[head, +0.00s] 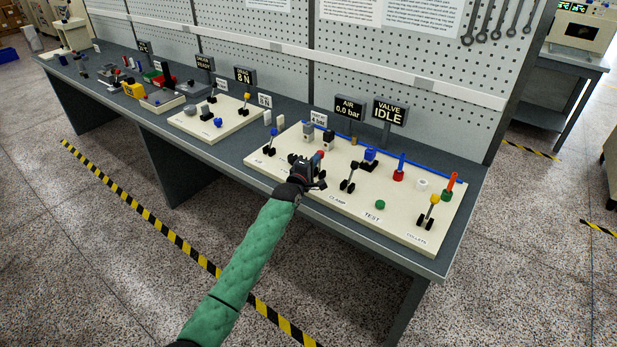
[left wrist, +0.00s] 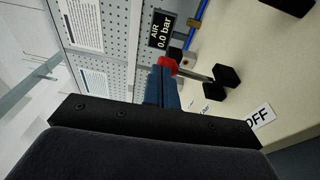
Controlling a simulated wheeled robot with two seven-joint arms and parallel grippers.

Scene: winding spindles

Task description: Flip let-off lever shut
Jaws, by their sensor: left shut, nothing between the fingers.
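The let-off lever has a red knob (head: 320,154) in the head view, just beyond my left gripper (head: 308,170). Most of its rod and base is hidden there by the gripper. In the left wrist view the red knob (left wrist: 167,65) sits at the tips of the blue fingers (left wrist: 160,88); whether they touch cannot be told. The lever's metal rod (left wrist: 195,74) runs slanted from the knob to a black base (left wrist: 228,76). A label ending in "OFF" (left wrist: 260,117) lies near it. The left gripper is shut and empty. My right gripper is not in view.
On the same cream panel (head: 410,238) stand the clamp lever (head: 349,176), a green test button (head: 380,204) and a yellow-knobbed collets lever (head: 429,211). Signs read "AIR 0.0 bar" (head: 348,108) and "VALVE IDLE" (head: 389,111).

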